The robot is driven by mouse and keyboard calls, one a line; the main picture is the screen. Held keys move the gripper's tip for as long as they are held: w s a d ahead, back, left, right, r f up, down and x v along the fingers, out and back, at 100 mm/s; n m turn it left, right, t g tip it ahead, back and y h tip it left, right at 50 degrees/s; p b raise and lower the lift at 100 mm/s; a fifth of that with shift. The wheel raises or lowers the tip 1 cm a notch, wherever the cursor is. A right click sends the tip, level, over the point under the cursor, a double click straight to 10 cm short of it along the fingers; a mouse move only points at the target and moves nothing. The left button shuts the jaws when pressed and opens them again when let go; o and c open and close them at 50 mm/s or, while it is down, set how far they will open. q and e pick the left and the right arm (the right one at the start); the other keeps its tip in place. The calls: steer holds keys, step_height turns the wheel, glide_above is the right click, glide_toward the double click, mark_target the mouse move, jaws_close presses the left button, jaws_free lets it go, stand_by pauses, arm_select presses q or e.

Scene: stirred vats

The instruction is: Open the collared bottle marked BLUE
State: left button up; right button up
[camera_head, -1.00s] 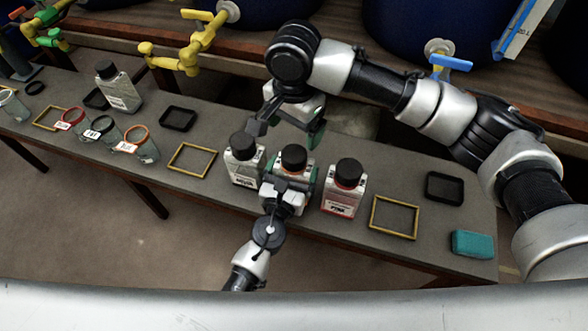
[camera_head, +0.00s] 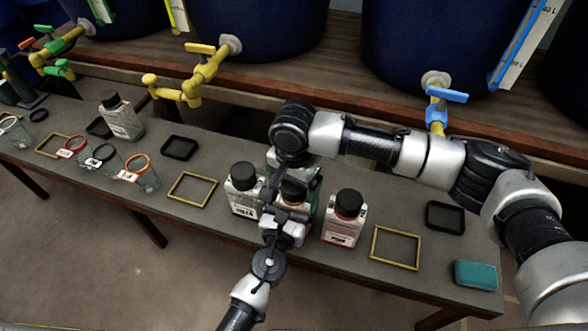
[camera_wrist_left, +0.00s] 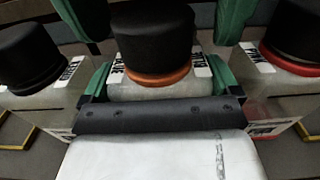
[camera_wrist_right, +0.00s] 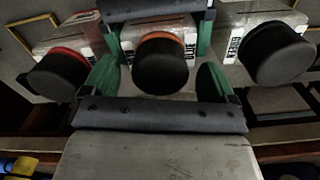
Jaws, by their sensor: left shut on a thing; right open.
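The middle bottle is clear with a black cap (camera_head: 291,188) and an orange collar (camera_wrist_left: 158,78). Its label (camera_wrist_right: 190,50) reads BLUE. My left gripper (camera_wrist_left: 153,88) is shut on the bottle's body, below the collar. My right gripper (camera_wrist_right: 157,80) is open, with its green fingers on either side of the black cap and gaps between them and it. In the head view the grippers and the right wrist hide much of this bottle. It stands upright on the grey bench.
A black-collared bottle (camera_head: 242,188) stands close on the left and a red-collared bottle (camera_head: 344,215) on the right. Yellow frames (camera_head: 395,248), black trays (camera_head: 445,217) and a teal block (camera_head: 475,275) lie on the bench. Vats with taps (camera_head: 437,105) stand behind.

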steer(key=shift+f, duration=0.3)
steer(key=c, duration=1.1)
steer(key=shift+r, duration=0.2)
steer(key=shift+r, duration=0.9)
steer(key=shift+r, duration=2.05)
